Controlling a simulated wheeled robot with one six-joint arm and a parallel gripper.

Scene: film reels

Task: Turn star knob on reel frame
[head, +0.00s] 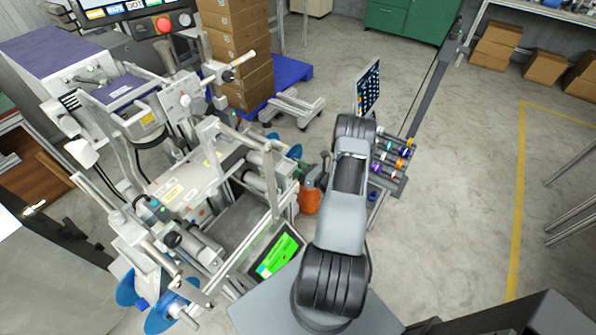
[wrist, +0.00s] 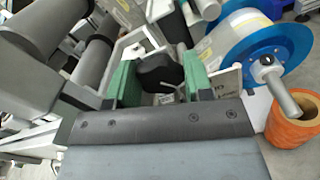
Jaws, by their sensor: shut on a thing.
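The black star knob (wrist: 158,68) sits at the pale metal reel frame (wrist: 135,43) in the wrist view, and its lower part is partly hidden. My gripper (wrist: 162,77) has a green finger on each side of the knob and is shut on it. In the head view the reel frame (head: 207,132) stands left of my arm.
Grey rollers (wrist: 92,62) lie on the left. A green-lit screen (head: 278,254) stands below the frame. Floor at right is open.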

